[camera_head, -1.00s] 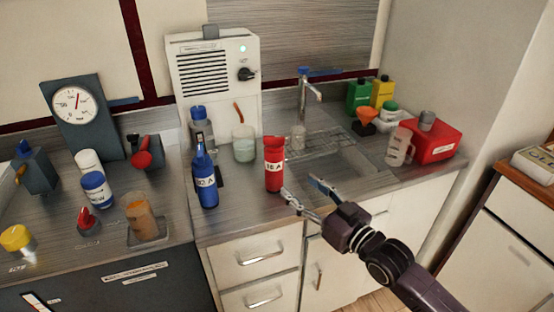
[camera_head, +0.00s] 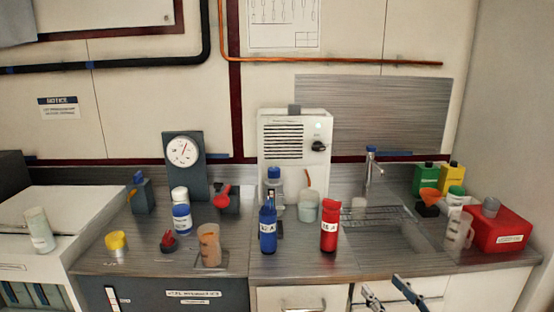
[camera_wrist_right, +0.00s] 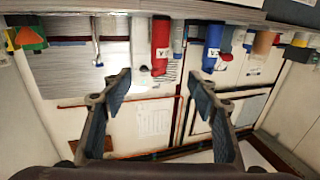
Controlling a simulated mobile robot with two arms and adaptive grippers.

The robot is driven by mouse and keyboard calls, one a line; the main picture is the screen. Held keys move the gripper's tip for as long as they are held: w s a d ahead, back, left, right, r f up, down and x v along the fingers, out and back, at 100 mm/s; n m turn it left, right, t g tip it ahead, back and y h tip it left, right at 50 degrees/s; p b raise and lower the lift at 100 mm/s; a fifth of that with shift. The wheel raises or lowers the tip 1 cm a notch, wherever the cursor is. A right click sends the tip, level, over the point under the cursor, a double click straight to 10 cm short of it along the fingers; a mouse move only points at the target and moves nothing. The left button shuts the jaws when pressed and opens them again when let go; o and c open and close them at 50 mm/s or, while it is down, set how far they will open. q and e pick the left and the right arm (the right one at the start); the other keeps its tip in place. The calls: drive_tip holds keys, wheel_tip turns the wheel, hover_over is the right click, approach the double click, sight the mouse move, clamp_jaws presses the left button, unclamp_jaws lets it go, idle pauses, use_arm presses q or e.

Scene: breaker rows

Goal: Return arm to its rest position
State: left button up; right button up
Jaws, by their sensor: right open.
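My right gripper (camera_head: 384,288) shows at the bottom edge of the head view, in front of the counter and below the sink; only its fingers are visible. Its fingers are spread apart with nothing between them. The right wrist view is upside down and also shows the open, empty gripper (camera_wrist_right: 160,82). The red bottle (camera_head: 329,228) stands upright on the counter, behind and left of the gripper and apart from it. The blue bottle (camera_head: 268,226) stands to its left. My left gripper is not in view.
The sink (camera_head: 385,240) lies behind the gripper. A white machine (camera_head: 293,150), a dial gauge (camera_head: 183,150) and several containers occupy the counter. Space in front of the cabinets looks clear.

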drive_tip(key=s+d+f+m+g+h, duration=0.1)
drive_tip(key=s+d+f+g+h, duration=0.1)
drive_tip(key=f, duration=0.8)
drive_tip(key=s+d+f+m+g+h, duration=0.1)
drive_tip(key=d+f, duration=0.2)
drive_tip(key=f, duration=0.7)
drive_tip(key=s+d+f+g+h, duration=0.2)
drive_tip(key=f, duration=0.8)
drive_tip(key=s+f+g, duration=0.2)
drive_tip(key=s+f, duration=0.5)
drive_tip(key=f, duration=0.4)
drive_tip(key=s+a+f+g, duration=0.3)
drive_tip(key=s+f+g, duration=0.2)
drive_tip(key=s+f, duration=1.3)
drive_tip(key=s+a+f+g, duration=0.2)
drive_tip(key=s, duration=0.8)
drive_tip(key=s+a+f+g, duration=0.2)
drive_tip(key=s+a+f, duration=0.1)
drive_tip(key=s, duration=0.6)
drive_tip(key=shift+s+n+h+p, duration=0.3)
drive_tip(key=shift+s+n, duration=0.1)
